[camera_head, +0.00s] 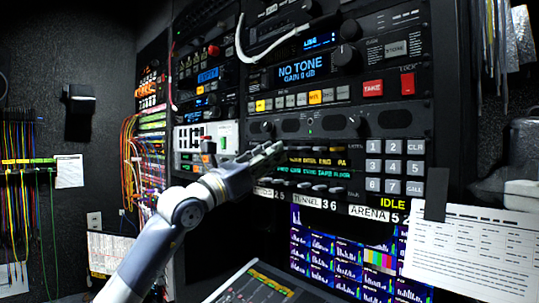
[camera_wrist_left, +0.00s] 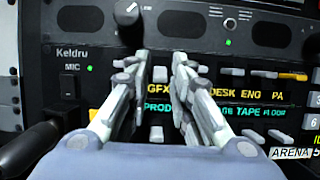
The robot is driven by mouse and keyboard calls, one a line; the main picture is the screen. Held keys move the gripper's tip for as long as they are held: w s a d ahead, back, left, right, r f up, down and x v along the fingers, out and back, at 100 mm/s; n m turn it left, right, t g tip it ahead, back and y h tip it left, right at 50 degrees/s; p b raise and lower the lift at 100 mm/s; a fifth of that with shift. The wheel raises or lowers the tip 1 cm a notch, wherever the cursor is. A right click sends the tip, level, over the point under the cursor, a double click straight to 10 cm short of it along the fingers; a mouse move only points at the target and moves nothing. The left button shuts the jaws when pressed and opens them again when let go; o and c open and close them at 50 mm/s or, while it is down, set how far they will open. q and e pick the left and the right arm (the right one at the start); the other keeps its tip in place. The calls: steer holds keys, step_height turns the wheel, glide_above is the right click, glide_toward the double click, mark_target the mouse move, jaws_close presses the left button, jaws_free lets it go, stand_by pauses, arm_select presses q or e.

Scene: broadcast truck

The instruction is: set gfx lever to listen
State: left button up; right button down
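The intercom panel (camera_head: 395,150) has a row of small levers over lit yellow labels, with a green-labelled row below. In the left wrist view the GFX label (camera_wrist_left: 157,88) shows between the fingers of my left gripper (camera_wrist_left: 160,62). A small pale lever (camera_wrist_left: 157,74) sits just above that label, partly hidden; its exact position cannot be told. The fingers are apart, one on each side of it, and contact cannot be told. In the head view my left gripper (camera_head: 272,152) reaches to the panel's left part and covers some levers. My right gripper is not in view.
DESK, ENG and PA levers (camera_wrist_left: 263,74) stand close to the right of the fingers. A keypad (camera_head: 395,167) is further right, a monitor (camera_head: 345,265) below. A MIC switch (camera_wrist_left: 72,85) is at left. A paper sheet (camera_head: 470,250) hangs at lower right.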

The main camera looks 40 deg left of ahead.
arm_select(q)
jaws_close()
steer(key=shift+r, duration=0.1)
step_height(320, 180, up, 4)
steer(key=g+p, duration=0.2)
steer(key=p, duration=0.2)
steer(key=g+p, duration=0.2)
steer(key=p, duration=0.2)
steer(key=g+p, duration=0.2)
steer(key=p, duration=0.2)
steer(key=shift+s+f+g+y+p, duration=0.15)
steer(key=shift+f+g+y+p, duration=0.1)
steer(key=shift+g+y+p, duration=0.1)
steer(key=shift+w+r+g+p, duration=0.1)
steer(key=shift+g+p, duration=0.5)
steer(key=shift+g, duration=0.1)
steer(key=shift+w+r+g+p, duration=0.1)
steer(key=shift+g+p, duration=0.45)
steer(key=shift+g, duration=0.1)
